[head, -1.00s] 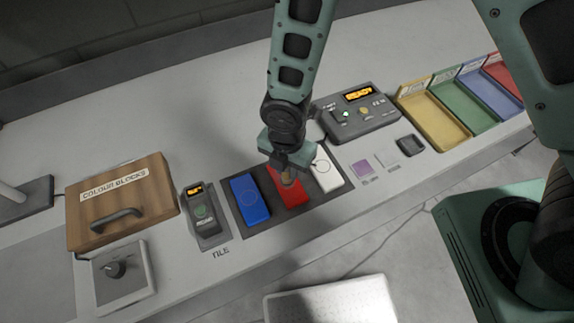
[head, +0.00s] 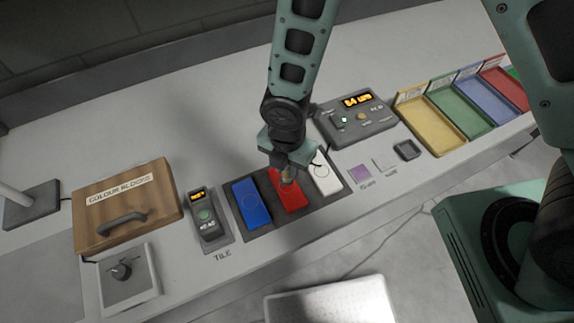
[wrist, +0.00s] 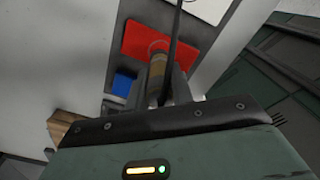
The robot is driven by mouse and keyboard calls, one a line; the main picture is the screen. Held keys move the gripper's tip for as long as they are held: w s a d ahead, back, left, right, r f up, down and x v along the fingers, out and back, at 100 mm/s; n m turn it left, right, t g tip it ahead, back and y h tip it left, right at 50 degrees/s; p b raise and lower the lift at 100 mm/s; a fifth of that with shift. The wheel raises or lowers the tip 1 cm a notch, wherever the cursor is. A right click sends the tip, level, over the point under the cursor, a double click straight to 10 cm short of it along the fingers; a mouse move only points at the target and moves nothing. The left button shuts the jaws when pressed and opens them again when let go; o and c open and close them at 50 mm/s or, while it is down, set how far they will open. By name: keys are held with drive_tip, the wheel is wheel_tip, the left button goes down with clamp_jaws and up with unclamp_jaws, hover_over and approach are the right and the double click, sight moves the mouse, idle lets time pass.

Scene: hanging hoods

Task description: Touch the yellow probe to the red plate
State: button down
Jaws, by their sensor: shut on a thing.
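The red plate (head: 292,201) lies between a blue plate and a white plate on a dark mat. It also shows in the wrist view (wrist: 135,42). My gripper (head: 287,170) points down over the red plate, shut on the probe (wrist: 156,72). The probe shows as a brownish-yellow cylinder with a dark cable running up from it in the wrist view. Its tip is at the ring mark on the red plate and appears to touch it. My fingers hide part of the probe.
The blue plate (head: 250,203) and white plate (head: 325,181) flank the red one. A grey meter (head: 355,119) with a lit orange display stands behind right. Coloured trays (head: 432,125) are at right. A wooden box (head: 125,205) and a small reader (head: 207,217) stand at left.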

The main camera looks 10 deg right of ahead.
drive_tip(key=shift+r+p, duration=1.4)
drive_tip(key=shift+r, duration=0.6)
